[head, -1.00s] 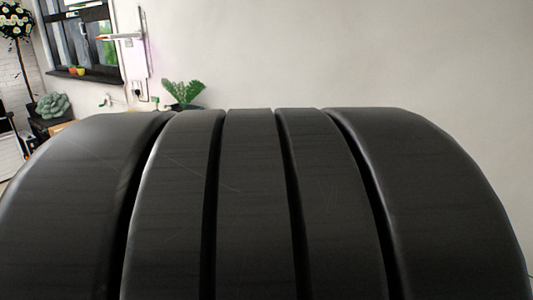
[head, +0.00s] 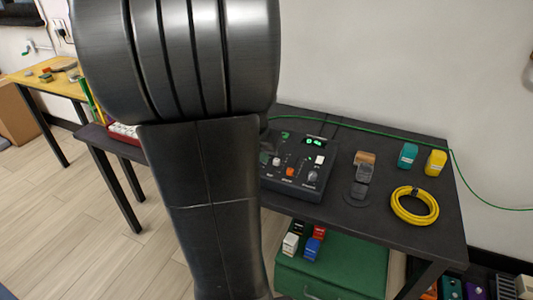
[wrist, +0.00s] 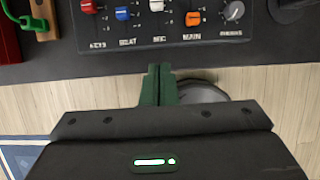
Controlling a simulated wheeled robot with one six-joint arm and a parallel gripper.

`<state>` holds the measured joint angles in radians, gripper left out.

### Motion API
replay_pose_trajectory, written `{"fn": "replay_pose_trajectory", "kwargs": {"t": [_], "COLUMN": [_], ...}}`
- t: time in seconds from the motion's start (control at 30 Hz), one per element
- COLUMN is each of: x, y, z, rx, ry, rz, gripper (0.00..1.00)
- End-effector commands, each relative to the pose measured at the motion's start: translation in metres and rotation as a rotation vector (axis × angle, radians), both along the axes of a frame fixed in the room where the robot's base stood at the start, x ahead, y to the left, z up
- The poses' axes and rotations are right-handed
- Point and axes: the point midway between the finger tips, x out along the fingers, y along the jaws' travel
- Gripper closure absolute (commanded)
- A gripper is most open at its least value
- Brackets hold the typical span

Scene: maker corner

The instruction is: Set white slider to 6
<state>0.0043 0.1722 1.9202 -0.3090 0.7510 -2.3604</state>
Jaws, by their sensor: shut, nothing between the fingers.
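The black mixer panel (wrist: 200,38) fills the top of the wrist view. Its white slider cap (wrist: 157,5), above the MIC label, is cut by the top edge. The red cap (wrist: 88,6), blue cap (wrist: 122,13) and orange cap (wrist: 193,18) stand in neighbouring columns. My gripper (wrist: 160,70) is shut and empty, just in front of the panel's near edge, roughly in line with the white column and apart from it. In the head view the mixer (head: 298,190) shows a white cap (head: 276,161) and the orange cap (head: 290,171); my arm hides its left part and my gripper.
A grey knob (wrist: 233,11) is right of the sliders. On the dark table (head: 400,240) are a black stand (head: 360,182), yellow cable coil (head: 414,206), teal block (head: 408,155) and yellow block (head: 436,162). A green box (head: 335,265) stands below.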

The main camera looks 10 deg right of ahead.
Motion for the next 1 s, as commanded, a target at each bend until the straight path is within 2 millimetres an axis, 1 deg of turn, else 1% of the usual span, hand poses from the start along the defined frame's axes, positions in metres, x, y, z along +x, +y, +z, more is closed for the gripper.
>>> {"fn": "replay_pose_trajectory", "kwargs": {"t": [0.03,0.2,0.43,0.5,0.7,0.83,1.0], "x": [0.002,0.011,0.026,0.038,0.055,0.060,0.060], "y": [-0.002,-0.009,-0.019,-0.026,-0.038,-0.040,-0.041], "z": [-0.010,-0.045,-0.089,-0.084,-0.083,-0.083,-0.083], "rx": [0.000,0.002,0.003,0.002,0.003,0.002,0.003], "ry": [0.005,0.007,0.005,-0.001,0.001,0.001,0.000], "rz": [-0.002,-0.004,-0.004,-0.006,-0.005,-0.004,-0.003], "gripper": [1.00,1.00,1.00,1.00,1.00,1.00,1.00]}}
